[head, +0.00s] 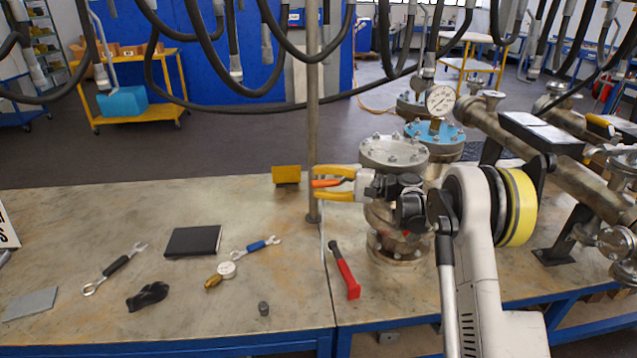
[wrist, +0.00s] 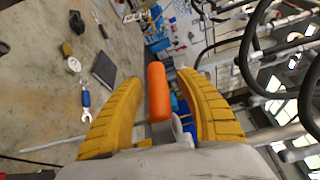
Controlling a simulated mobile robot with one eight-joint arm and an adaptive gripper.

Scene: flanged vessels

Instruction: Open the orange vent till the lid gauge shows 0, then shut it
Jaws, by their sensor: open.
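The orange vent handle (head: 327,183) sticks out to the left from the near flanged vessel (head: 393,152). My gripper (head: 317,182) is open, with one yellow finger above the handle and one below. In the wrist view, the orange handle (wrist: 157,92) lies between the two yellow fingers of my gripper (wrist: 160,78), with visible gaps on both sides. A round white gauge (head: 441,100) stands above the blue lid (head: 436,133) of the vessel behind; its reading is too small to tell. My wrist hides part of the near vessel's body.
A vertical metal post (head: 313,120) stands just left of the fingertips. A yellow block (head: 286,175), a red-handled tool (head: 345,272), a black notebook (head: 193,241) and wrenches lie on the bench (head: 100,215). Pipework (head: 540,140) fills the right. Hoses hang above.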

